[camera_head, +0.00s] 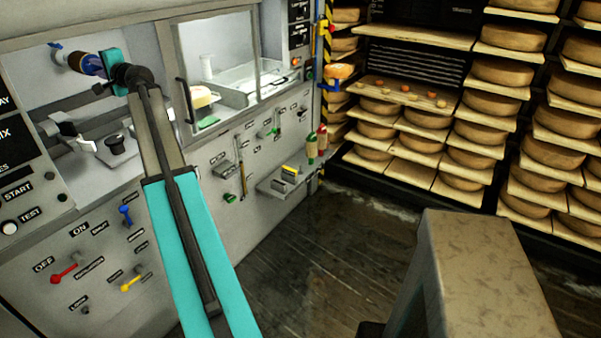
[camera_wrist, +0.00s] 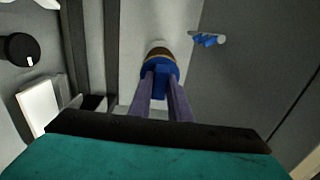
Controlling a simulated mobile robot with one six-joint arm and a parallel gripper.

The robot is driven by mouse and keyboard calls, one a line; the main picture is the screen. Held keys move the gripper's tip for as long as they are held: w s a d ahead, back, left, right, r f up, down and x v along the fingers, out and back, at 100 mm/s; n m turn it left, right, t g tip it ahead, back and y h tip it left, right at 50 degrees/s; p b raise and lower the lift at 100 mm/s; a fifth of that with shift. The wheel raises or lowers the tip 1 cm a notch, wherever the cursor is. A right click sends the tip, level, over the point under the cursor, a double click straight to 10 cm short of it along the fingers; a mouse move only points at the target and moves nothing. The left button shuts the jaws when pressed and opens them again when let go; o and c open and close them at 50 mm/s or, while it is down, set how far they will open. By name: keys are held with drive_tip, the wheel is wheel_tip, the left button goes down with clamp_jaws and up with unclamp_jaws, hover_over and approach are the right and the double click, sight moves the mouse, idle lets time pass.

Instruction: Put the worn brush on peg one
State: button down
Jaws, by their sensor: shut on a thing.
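My gripper (camera_head: 92,64) is inside the open bay of the grey machine at upper left. It is shut on a round brush-like thing (camera_head: 76,61) with a brown band and blue part. In the wrist view, my gripper's two purple fingers (camera_wrist: 160,88) hold its blue part, and its brown band and pale far end (camera_wrist: 158,50) point away from me. I cannot tell from its face whether it is worn. A small blue peg-like piece (camera_head: 56,45) sticks out from the bay's back wall, just beyond the held thing; it also shows in the wrist view (camera_wrist: 208,40), apart from it.
A black knob (camera_head: 116,145) stands on the bay floor below my gripper. A glazed window (camera_head: 228,62) is to the right. The panel below carries red, blue and yellow levers. Cheese shelves (camera_head: 430,125) fill the right.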

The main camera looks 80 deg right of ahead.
drive_tip(key=shift+s+f, duration=0.1)
drive_tip(key=shift+s, duration=0.15)
drive_tip(key=shift+s+a, duration=0.2)
drive_tip(key=shift+s, duration=0.2)
drive_tip(key=v, duration=0.7)
idle(3.3)
drive_tip(key=v, duration=0.2)
drive_tip(key=shift+s+a+b, duration=0.1)
drive_tip(key=shift+s+b, duration=0.25)
drive_tip(key=shift+s, duration=0.05)
idle(0.5)
